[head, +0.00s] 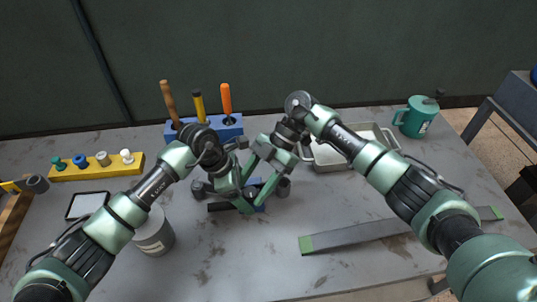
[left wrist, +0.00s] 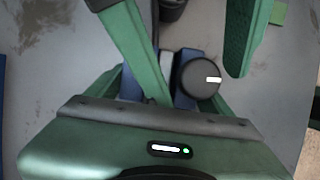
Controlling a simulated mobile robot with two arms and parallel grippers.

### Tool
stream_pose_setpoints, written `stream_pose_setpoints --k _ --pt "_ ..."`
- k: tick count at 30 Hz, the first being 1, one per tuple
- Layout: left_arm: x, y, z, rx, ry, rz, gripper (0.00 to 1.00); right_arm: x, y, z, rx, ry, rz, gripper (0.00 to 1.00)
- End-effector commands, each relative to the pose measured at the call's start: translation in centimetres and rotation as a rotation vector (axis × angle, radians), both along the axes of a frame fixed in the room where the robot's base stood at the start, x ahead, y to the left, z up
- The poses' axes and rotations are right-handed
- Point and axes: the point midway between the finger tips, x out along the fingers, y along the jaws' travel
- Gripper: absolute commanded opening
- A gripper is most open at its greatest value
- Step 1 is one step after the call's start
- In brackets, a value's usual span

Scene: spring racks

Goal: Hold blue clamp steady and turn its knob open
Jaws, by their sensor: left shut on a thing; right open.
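The blue clamp (head: 259,208) lies on the grey table at centre, largely hidden by both grippers. Its dark round knob (head: 284,187) shows on its right side. In the left wrist view the knob (left wrist: 200,77) has a white mark, and blue parts of the clamp (left wrist: 130,86) show behind the green fingers. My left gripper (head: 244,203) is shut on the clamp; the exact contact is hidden. My right gripper (head: 266,178) is open, above and close to the clamp near the knob. I cannot tell whether it touches the knob.
A blue rack (head: 228,131) with several handled tools stands behind. A pale tray (head: 328,158) and green mug (head: 416,118) are right. A long bar (head: 360,234) lies front right.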

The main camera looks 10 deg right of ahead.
Motion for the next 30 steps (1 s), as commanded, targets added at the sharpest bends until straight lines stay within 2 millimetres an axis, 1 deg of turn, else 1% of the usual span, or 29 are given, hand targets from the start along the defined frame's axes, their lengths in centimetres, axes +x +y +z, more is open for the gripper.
stream_pose_setpoints --k 7,8,9,10,25,26,27,30 --pt "0.0 -0.1 0.1 -0.004 0.001 0.0 0.11 -0.4 -0.3 -0.1 0.001 0.001 -0.246 0.55" --pt "0.0 -0.1 0.1 -0.003 0.001 0.0 0.11 -0.3 -0.4 0.1 0.002 0.0 -0.27 0.55" --pt "0.0 -0.1 0.1 -0.004 0.001 0.0 0.11 0.2 -1.2 1.0 -0.002 -0.004 -0.266 0.55" --pt "0.0 -0.1 0.1 -0.003 0.001 0.0 0.11 0.4 -1.6 1.4 -0.003 -0.004 -0.267 0.55" --pt "0.0 -0.1 0.1 -0.003 -0.001 0.0 0.11 2.8 -8.3 8.5 -0.002 -0.003 -0.26 0.55" --pt "0.0 -0.1 0.1 -0.003 -0.001 0.0 0.11 2.7 -8.1 9.0 -0.015 -0.009 -0.251 0.55" --pt "0.0 -0.1 0.1 -0.004 -0.001 0.0 0.11 2.2 -6.9 9.5 -0.077 -0.035 -0.236 0.55" --pt "0.0 -0.1 0.1 -0.003 -0.001 0.0 0.11 1.6 -5.3 10.4 -0.211 -0.096 -0.234 0.55"
